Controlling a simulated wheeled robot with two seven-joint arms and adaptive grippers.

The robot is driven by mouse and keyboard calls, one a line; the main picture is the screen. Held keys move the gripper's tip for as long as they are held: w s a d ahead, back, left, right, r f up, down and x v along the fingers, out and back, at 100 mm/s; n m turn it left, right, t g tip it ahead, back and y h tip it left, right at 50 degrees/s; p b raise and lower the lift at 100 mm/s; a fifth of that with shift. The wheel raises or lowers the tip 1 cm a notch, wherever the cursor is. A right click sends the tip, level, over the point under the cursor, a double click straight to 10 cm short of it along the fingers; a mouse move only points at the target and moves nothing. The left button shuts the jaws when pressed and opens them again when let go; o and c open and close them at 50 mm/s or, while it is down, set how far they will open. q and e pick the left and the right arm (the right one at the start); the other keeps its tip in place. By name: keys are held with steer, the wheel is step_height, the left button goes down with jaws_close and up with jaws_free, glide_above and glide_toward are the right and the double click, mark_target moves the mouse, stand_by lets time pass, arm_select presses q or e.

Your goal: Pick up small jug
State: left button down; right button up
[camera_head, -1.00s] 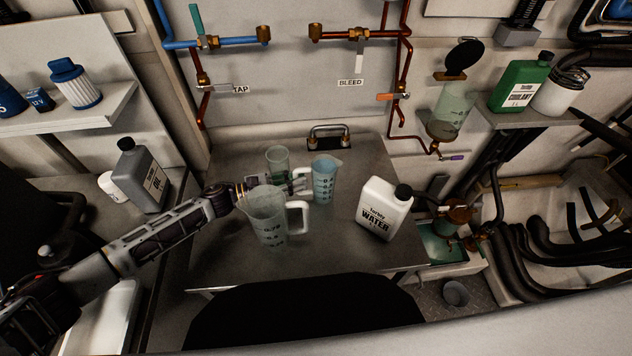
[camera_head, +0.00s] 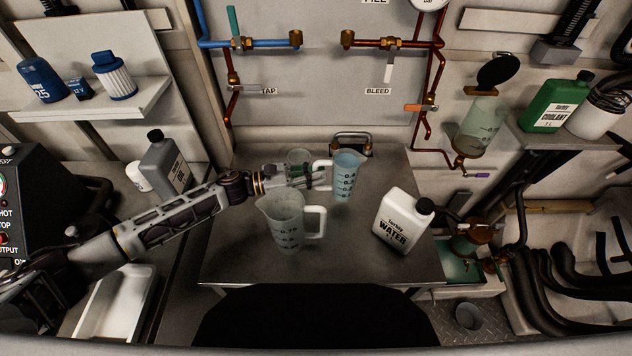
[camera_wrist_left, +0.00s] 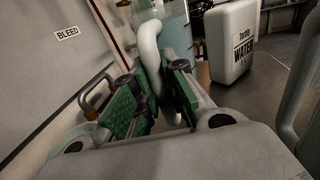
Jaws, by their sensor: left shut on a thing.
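The small jug (camera_head: 348,178) is clear with measuring marks and a blue tint. It is upright at the middle of the metal table, its white handle on the left. My left gripper (camera_head: 320,176) is shut on that handle. In the left wrist view, the green finger pads of my left gripper (camera_wrist_left: 160,98) lie on both sides of the white handle, and part of the small jug (camera_wrist_left: 178,38) shows behind. The jug looks slightly raised, but the gap under it is hard to make out. My right gripper is not in view.
A larger jug (camera_head: 284,228) stands in front of my left gripper, close to the forearm. A white water bottle (camera_head: 398,226) stands right of the small jug. The metal table (camera_head: 345,262) is bare at the front.

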mark_target(316, 162)
arm_select(q)
step_height(316, 162, up, 4)
steer(key=shift+f, duration=0.1)
steer(key=shift+r, duration=0.8)
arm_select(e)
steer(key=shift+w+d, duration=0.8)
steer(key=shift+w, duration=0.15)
